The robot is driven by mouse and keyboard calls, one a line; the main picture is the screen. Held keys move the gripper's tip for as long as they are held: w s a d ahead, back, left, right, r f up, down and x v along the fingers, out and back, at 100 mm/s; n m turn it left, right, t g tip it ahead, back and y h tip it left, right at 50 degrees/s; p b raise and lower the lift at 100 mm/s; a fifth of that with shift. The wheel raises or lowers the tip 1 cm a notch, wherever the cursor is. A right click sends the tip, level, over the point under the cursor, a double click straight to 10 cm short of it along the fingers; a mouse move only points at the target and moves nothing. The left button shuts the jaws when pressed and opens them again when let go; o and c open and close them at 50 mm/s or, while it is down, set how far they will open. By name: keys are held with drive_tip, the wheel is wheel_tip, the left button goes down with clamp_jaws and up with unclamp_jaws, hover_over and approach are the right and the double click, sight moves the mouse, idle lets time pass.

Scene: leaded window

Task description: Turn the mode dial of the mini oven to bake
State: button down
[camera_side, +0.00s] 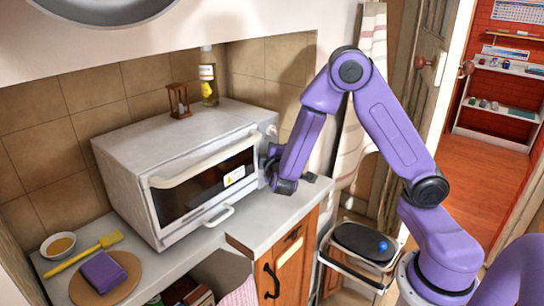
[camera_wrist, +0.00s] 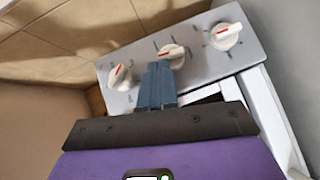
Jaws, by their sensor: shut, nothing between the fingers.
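The white mini oven (camera_side: 150,135) stands on the counter with its door closed. Its grey control panel (camera_wrist: 204,62) fills the top of the wrist view and carries three white dials with red marks: a left dial (camera_wrist: 120,77), a middle dial (camera_wrist: 171,53) and a right dial (camera_wrist: 223,36). The labels are too small to read, so I cannot tell which is the mode dial. My gripper (camera_wrist: 158,68) is shut and empty, its fingertips at the lower left edge of the middle dial; I cannot tell if they touch. In the side view my gripper (camera_side: 268,166) is at the panel, hiding part of it.
An hourglass (camera_side: 178,100) and a bottle (camera_side: 208,78) stand on or behind the oven top. A bowl (camera_side: 59,246), a yellow brush (camera_side: 85,257) and a purple block on a round board (camera_side: 88,292) lie at the counter's left. A bin (camera_side: 362,242) stands below right.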

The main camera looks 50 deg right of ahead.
drive_tip(key=d+m+y, duration=0.1)
drive_tip(key=y, duration=0.1)
drive_tip(key=d+m+g+y, duration=0.1)
drive_tip(key=d+m+y, duration=0.1)
drive_tip(key=d+m+g+y, duration=0.1)
drive_tip(key=d+m+y, duration=0.1)
drive_tip(key=y, duration=0.1)
drive_tip(key=shift+d+r, duration=0.1)
drive_tip(key=shift+r, duration=0.3)
idle(0.7)
drive_tip(key=shift+r, duration=0.15)
idle(1.2)
drive_tip(key=shift+r, duration=0.7)
